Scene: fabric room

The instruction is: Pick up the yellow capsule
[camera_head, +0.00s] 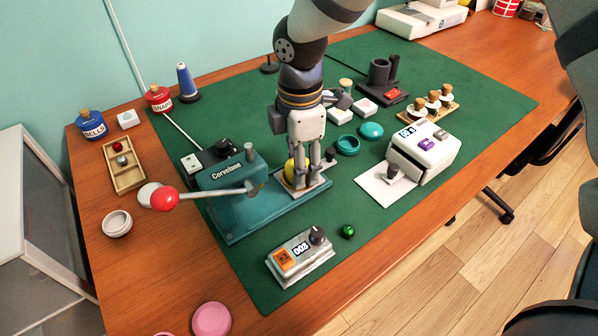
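The yellow capsule (290,169) sits upright at the right end of the teal press marked Corvelane (228,173), over a pale plate (323,184). My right gripper (307,181) points straight down at it, and its fingers cover the capsule's right side. The fingertips reach down close to the plate. One finger stands in front of the capsule. I cannot tell whether the fingers touch or grip it. My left gripper is not in view.
A red-knobbed lever (164,199) sticks out left from the press. A counter box (300,257) and a green ball (348,231) stand in front. Teal dishes (370,131) and a white device (425,150) are to the right. The mat (480,105) is clear at far right.

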